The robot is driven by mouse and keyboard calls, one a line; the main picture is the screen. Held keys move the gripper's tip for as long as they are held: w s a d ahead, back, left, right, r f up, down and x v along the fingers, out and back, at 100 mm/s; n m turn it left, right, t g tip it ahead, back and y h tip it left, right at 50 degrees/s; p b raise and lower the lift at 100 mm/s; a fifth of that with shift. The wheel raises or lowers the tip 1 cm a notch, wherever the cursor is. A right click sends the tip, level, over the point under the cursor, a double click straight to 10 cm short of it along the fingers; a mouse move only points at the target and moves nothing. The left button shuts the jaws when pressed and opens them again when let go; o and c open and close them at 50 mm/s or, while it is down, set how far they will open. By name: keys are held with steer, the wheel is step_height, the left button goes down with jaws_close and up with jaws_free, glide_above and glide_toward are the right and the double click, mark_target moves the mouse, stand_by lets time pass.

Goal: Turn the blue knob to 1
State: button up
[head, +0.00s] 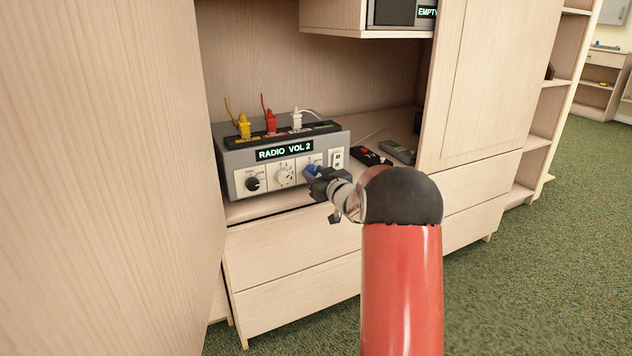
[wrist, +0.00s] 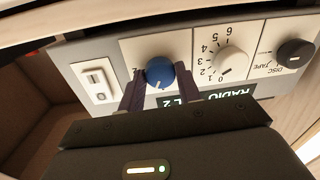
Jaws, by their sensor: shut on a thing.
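The blue knob (wrist: 160,72) sits on the front panel of a grey radio box (head: 230,160), between a white numbered dial and a white switch. My gripper (wrist: 160,88) is shut on the blue knob, with one dark finger on each side of it. In the head view the blue knob (head: 312,170) shows just past my gripper (head: 318,181), which partly covers it. The box's display (head: 284,151) reads "RADIO VOL 2". The scale around the blue knob is mostly hidden.
A white numbered dial (wrist: 229,64) and a black disc/tape knob (wrist: 295,54) are on the same panel. Yellow, red and white plugs (head: 269,121) stand on top of the box. Two remotes (head: 371,156) lie to its right. A cabinet panel (head: 110,170) stands close on the left.

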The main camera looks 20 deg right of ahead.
steer(key=n+b, duration=0.4)
steer(key=n, duration=0.1)
steer(key=shift+n, duration=0.3)
stand_by(0.4)
steer(key=o, duration=1)
steer(key=shift+c, duration=0.2)
steer(key=s, duration=0.7)
steer(key=shift+s+d+r, duration=0.2)
steer(key=shift+s+d, duration=0.1)
steer(key=shift+s, duration=0.1)
